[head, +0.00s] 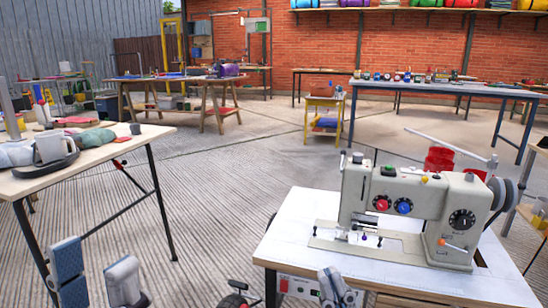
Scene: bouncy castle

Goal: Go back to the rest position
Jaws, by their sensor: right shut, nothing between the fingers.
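My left gripper (94,252) is at the lower left, above the grooved floor (185,260). Its two fingers stand well apart with nothing between them. My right gripper (334,283) is at the bottom centre, in front of the near edge of the sewing machine table (310,222). It is shut and empty. Only its finger end shows. The beige sewing machine (400,195) stands on that table. I cannot tell whether the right gripper touches the table edge.
Trestle (205,88) and blue-edged tables (440,90) stand further back. The middle floor is clear.

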